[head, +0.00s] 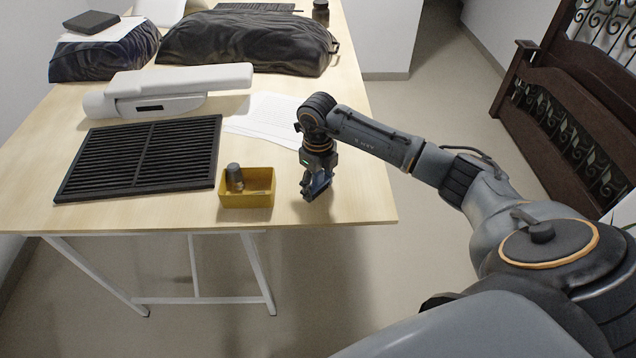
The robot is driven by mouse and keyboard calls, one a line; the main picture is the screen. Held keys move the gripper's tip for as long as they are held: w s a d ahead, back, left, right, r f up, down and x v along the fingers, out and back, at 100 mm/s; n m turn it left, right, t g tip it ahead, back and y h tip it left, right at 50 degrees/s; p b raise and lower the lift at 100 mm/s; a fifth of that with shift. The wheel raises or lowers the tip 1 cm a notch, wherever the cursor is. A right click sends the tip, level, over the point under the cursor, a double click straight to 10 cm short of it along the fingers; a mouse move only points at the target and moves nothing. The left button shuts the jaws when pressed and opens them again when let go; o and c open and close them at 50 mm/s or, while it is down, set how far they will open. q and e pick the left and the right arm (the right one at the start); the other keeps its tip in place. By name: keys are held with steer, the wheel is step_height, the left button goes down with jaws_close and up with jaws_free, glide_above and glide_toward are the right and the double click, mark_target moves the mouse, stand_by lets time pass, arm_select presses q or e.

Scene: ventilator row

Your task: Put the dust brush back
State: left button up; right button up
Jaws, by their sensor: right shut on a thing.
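My right gripper (317,189) points down over the front right part of the table, just right of the yellow bin. It is shut on a small dark bluish thing, which I take to be the dust brush (321,181). The fingers hide most of it, and I cannot tell whether it touches the tabletop. The yellow open bin (248,200) stands near the table's front edge. A grey cylindrical thing (235,175) stands in its left part; the right part looks empty. My left gripper is not in view.
A black slatted grille (140,156) lies left of the bin. Behind are a white device (165,90), paper sheets (262,117) and a large dark covered bulk (250,42). The wooden table (360,203) is bare at its front right corner. A dark bench stands at right.

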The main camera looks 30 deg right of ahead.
steer(key=o, duration=1.2)
steer(key=shift+f, duration=0.1)
steer(key=shift+r, duration=0.35)
step_height(320, 180, up, 12)
steer(key=shift+f+b, duration=0.15)
steer(key=shift+b, duration=0.65)
